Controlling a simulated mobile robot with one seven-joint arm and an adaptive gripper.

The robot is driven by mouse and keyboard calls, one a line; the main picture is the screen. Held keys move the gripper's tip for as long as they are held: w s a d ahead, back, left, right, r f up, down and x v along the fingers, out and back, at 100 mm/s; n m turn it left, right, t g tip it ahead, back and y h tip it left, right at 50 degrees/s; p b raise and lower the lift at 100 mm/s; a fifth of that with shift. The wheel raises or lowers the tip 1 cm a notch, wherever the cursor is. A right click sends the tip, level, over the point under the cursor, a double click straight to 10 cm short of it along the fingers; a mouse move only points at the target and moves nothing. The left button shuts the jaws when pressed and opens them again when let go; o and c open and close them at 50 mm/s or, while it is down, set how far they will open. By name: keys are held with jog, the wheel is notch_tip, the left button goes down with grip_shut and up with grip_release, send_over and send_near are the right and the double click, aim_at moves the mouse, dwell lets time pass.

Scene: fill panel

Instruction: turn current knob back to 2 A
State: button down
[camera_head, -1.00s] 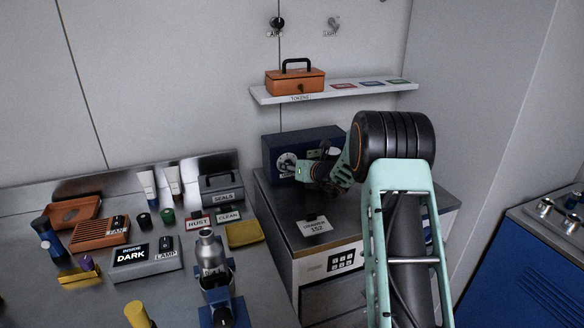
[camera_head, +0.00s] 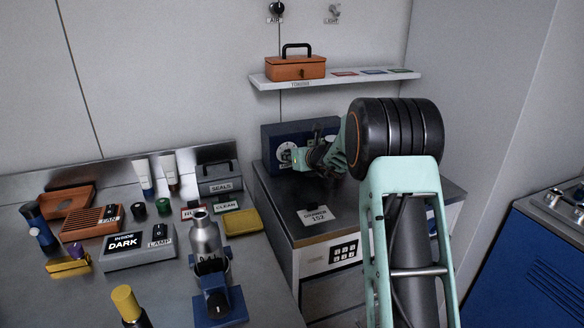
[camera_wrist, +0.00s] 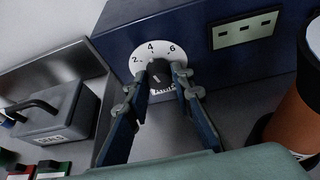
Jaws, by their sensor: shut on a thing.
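The current knob (camera_wrist: 158,72) is black and sits on a white dial (camera_wrist: 137,66) marked 2, 4 and 6, on the front of a blue power box (camera_wrist: 200,60). The dial also shows in the head view (camera_head: 284,151), partly covered by my arm. My gripper (camera_wrist: 160,80) is shut on the knob, one finger on each side of it. The knob's exact pointer setting is hard to read.
The blue box stands on a dark-topped cabinet (camera_head: 285,195) with a label tag (camera_head: 318,216). A grey SEALS case (camera_head: 219,180) and a metal bottle (camera_head: 204,235) stand to the left. An orange cylinder (camera_wrist: 292,125) is close at right in the wrist view.

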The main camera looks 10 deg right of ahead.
jog(key=n+b, duration=0.1)
jog(key=b, duration=0.2)
jog(key=n+h+b, duration=0.1)
jog(key=b, duration=0.3)
jog(key=n+h+b, duration=0.1)
jog(key=b, duration=0.3)
jog(key=shift+a+f+n+t, duration=0.2)
jog(key=shift+f+n+t, duration=0.1)
jog(key=shift+f, duration=0.05)
jog(key=n+h+b, duration=0.1)
jog(key=b, duration=0.2)
jog(key=shift+r, duration=0.15)
jog(key=shift+r+n+h+b, duration=0.15)
jog(key=shift+n+h+b, duration=0.15)
jog(key=shift+n+b, duration=0.1)
jog(key=c, duration=1.7)
grip_release()
jog(key=shift+s, duration=0.15)
